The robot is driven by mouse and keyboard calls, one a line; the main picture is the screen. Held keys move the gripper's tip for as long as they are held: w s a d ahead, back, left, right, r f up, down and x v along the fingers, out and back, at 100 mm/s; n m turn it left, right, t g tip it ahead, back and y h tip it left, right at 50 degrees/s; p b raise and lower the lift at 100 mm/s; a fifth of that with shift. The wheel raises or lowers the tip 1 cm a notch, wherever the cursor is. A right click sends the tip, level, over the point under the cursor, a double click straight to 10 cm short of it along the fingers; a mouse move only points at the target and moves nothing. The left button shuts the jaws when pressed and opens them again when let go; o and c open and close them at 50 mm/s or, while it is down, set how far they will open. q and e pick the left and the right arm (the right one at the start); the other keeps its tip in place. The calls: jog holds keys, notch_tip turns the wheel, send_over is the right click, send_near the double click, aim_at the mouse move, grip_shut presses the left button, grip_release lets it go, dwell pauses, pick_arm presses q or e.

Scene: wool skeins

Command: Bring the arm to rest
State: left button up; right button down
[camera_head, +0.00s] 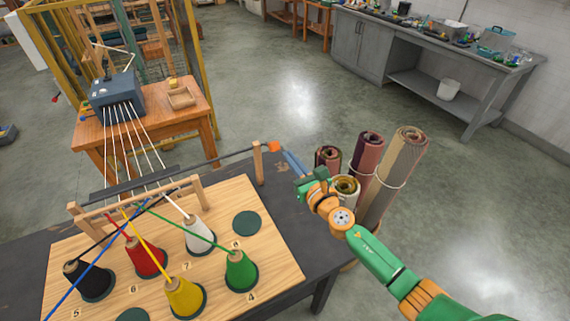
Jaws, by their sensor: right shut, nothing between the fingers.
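My right arm comes in from the lower right, green and orange. Its gripper (276,147) is shut and empty, with its tips close to the top of a wooden post (258,161) at the board's far right corner. I cannot tell whether they touch. Below and left of it, the wooden board (274,255) carries wool cones: black (90,281), red (146,258), white (199,236), yellow (184,297) and green (240,271). A bare dark disc (247,223) lies right of the white cone. My left gripper is out of view.
Rolled rugs (402,165) stand upright behind and right of my right forearm. Threads run from the cones past a wooden rail (135,208); white threads reach a blue-grey box (117,94) on a wooden table (190,117). A grey bench (440,60) stands far back.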

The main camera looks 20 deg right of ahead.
jog(key=s+d+f+m+g+h, duration=0.35)
jog(key=s+m, duration=0.25)
jog(key=m, duration=0.7)
jog(key=s+d+f+m+g+h, duration=0.4)
jog(key=s+m, duration=0.3)
jog(key=m, duration=0.6)
jog(key=s+a+f+m+g+y, duration=0.1)
jog(key=s+a+f+m+g, duration=0.1)
jog(key=s+m, duration=0.3)
jog(key=s+a+f+m+g+y, duration=0.2)
jog(key=s+a, duration=0.1)
jog(key=s, duration=0.4)
jog(key=s+a+f+m+g+y, duration=0.1)
jog(key=s+a+f+m+g, duration=0.2)
jog(key=s, duration=0.4)
jog(key=s+d+f+g+b, duration=0.1)
jog(key=s+f, duration=0.2)
jog(key=f, duration=0.9)
jog(key=s+d+f+g+b, duration=0.1)
jog(key=s+f+b, duration=0.15)
jog(key=f, duration=1.05)
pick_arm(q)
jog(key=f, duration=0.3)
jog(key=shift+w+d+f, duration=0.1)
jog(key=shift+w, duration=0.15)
pick_arm(e)
jog(key=s+d+f, duration=0.1)
jog(key=s+f, duration=0.4)
jog(key=s, duration=0.3)
jog(key=shift+d, duration=0.1)
